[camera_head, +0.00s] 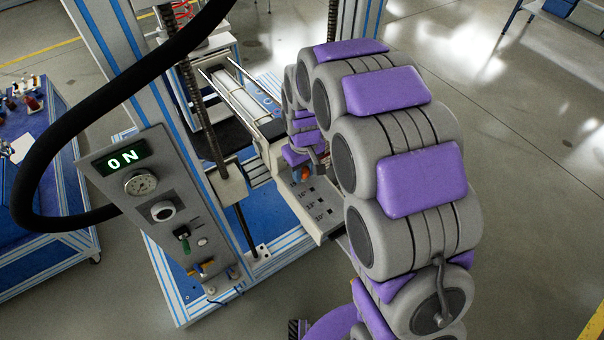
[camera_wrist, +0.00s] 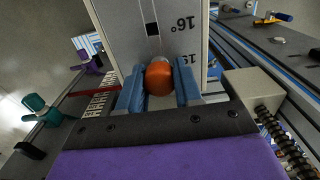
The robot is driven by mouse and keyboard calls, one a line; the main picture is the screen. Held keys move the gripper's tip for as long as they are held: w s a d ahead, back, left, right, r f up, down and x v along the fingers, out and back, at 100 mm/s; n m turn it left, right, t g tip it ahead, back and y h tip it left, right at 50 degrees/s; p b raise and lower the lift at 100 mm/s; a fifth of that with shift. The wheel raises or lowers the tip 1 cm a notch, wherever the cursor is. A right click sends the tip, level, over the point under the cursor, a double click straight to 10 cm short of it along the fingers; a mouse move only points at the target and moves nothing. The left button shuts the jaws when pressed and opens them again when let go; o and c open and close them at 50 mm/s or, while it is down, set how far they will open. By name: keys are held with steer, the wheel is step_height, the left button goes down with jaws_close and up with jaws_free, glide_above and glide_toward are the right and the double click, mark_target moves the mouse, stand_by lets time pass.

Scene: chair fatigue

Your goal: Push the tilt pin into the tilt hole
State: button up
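The tilt pin shows as a round orange knob (camera_wrist: 158,79) between the two blue fingers of my gripper (camera_wrist: 159,88) in the wrist view. The fingers lie against both sides of the knob. In the head view the orange knob (camera_head: 305,174) is a small spot at the arm's far end. The pale tilt plate (camera_wrist: 182,45) stands right behind the knob, with a "16°" mark and a dark square hole (camera_wrist: 153,29) beyond it. In the head view the plate (camera_head: 326,222) shows several dark square holes with degree marks. The pin's shaft and any hole behind the knob are hidden.
A control panel (camera_head: 165,205) with a lit "ON" display, gauge and switches stands left of the plate. A threaded column (camera_head: 203,110) and blue-white frame rails are close by. A black hose (camera_head: 100,105) arcs at left. Open floor (camera_head: 530,240) lies at right.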

steer(key=c, duration=0.4)
steer(key=shift+r, duration=0.1)
steer(key=shift+r, duration=0.1)
steer(key=shift+r+p, duration=1)
steer(key=shift+r, duration=1.65)
steer(key=shift+r+p, duration=0.8)
steer(key=shift+r, duration=1.25)
